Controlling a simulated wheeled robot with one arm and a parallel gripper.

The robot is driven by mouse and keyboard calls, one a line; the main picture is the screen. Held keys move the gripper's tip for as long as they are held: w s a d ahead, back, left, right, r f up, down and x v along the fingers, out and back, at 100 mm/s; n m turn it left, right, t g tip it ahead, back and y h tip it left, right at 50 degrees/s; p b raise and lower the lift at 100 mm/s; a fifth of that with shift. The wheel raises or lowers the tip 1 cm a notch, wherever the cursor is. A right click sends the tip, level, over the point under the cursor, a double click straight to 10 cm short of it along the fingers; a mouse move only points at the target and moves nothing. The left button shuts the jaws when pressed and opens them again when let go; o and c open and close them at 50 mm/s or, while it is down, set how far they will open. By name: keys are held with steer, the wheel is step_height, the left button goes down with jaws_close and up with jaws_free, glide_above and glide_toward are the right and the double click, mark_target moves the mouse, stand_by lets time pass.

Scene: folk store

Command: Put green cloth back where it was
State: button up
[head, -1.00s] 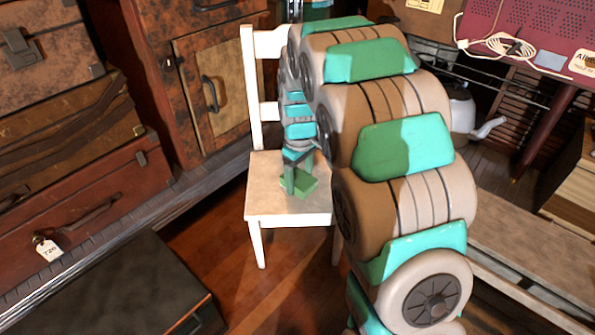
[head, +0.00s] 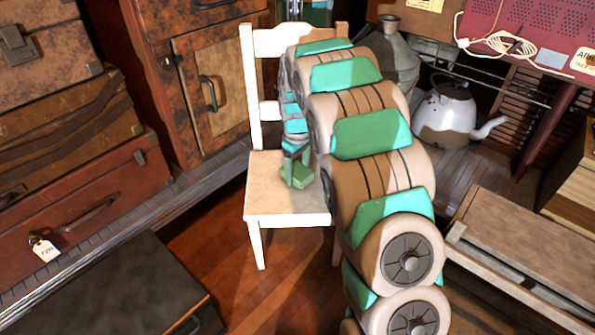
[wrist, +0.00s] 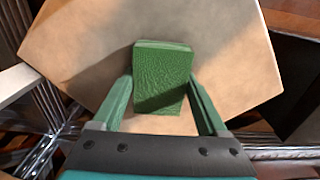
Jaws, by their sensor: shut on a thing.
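The green cloth (wrist: 163,70) looks like a folded, textured block. In the wrist view it sits between the two fingers of my gripper (wrist: 162,84), which is shut on it. In the head view the cloth (head: 300,180) is at the seat of a white chair (head: 262,190), with my gripper (head: 296,172) pointing down at it. Whether the cloth touches the seat or is slightly above it, I cannot tell. My arm hides the right part of the chair.
Stacked suitcases (head: 75,215) and a wooden cabinet (head: 215,90) stand to the left. A dark case (head: 110,285) is at the front left. A white kettle (head: 445,112) and a metal can (head: 395,60) stand behind my arm. A low wooden bench (head: 525,245) is at the right.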

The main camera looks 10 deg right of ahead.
mark_target(297, 170)
steer(key=o, duration=1.3)
steer(key=shift+o, duration=0.2)
step_height(297, 170, up, 12)
steer(key=p, duration=0.1)
steer(key=s+r+m, duration=0.2)
steer(key=s+r, duration=0.2)
steer(key=s, duration=0.7)
steer(key=s+f+m+g, duration=0.1)
steer(key=s+m, duration=0.4)
steer(key=s, duration=2.7)
steer(key=shift+s+f+g, duration=0.2)
steer(key=shift+f+g, duration=0.2)
steer(key=shift+f, duration=0.25)
